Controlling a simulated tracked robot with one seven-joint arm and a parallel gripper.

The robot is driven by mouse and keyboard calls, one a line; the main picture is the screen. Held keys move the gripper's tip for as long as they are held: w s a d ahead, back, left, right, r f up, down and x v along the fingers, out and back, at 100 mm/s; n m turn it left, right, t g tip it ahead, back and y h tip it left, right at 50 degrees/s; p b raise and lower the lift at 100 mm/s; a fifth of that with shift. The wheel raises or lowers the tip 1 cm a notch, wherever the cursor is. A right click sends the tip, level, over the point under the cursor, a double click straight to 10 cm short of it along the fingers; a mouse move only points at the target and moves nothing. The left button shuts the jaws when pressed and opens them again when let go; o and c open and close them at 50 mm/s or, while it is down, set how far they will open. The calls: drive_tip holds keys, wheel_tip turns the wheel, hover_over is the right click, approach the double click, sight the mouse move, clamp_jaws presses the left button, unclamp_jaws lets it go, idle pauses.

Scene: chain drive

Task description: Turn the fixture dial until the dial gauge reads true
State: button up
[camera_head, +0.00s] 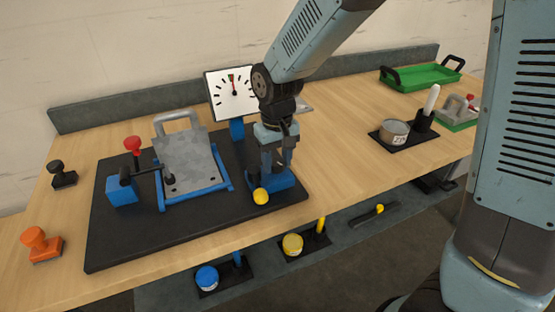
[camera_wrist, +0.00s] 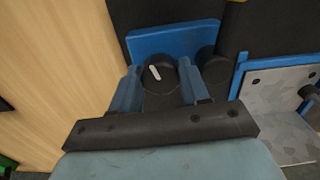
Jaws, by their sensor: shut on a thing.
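My gripper (camera_head: 276,165) points down at the right end of the black fixture board. In the wrist view its two blue fingers (camera_wrist: 160,88) are shut on a round black dial (camera_wrist: 158,80) with a white pointer mark. The dial sits on a blue block (camera_wrist: 176,40), which also shows in the head view (camera_head: 287,184); there the fingers hide the dial. The dial gauge (camera_head: 232,94) stands behind on a blue post. It has a white face, black ticks, a green mark near the top and a needle close to upright; I cannot tell whether they line up exactly.
A grey plate (camera_head: 191,160) with a handle lies in a blue frame, with a red-knobbed clamp (camera_head: 132,145) beside it. Black (camera_head: 62,174) and orange (camera_head: 41,243) stamp-like objects stand left. A green tray (camera_head: 424,75) is back right.

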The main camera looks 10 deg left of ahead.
sight(278, 161)
drive_tip(key=n, duration=0.4)
drive_tip(key=shift+w+d+n, duration=0.1)
drive_tip(key=shift+d+n, duration=0.05)
drive_tip(key=shift+n, duration=0.15)
idle(0.5)
drive_tip(key=o, duration=0.8)
wheel_tip(278, 161, up, 14)
drive_tip(key=shift+f, duration=0.1)
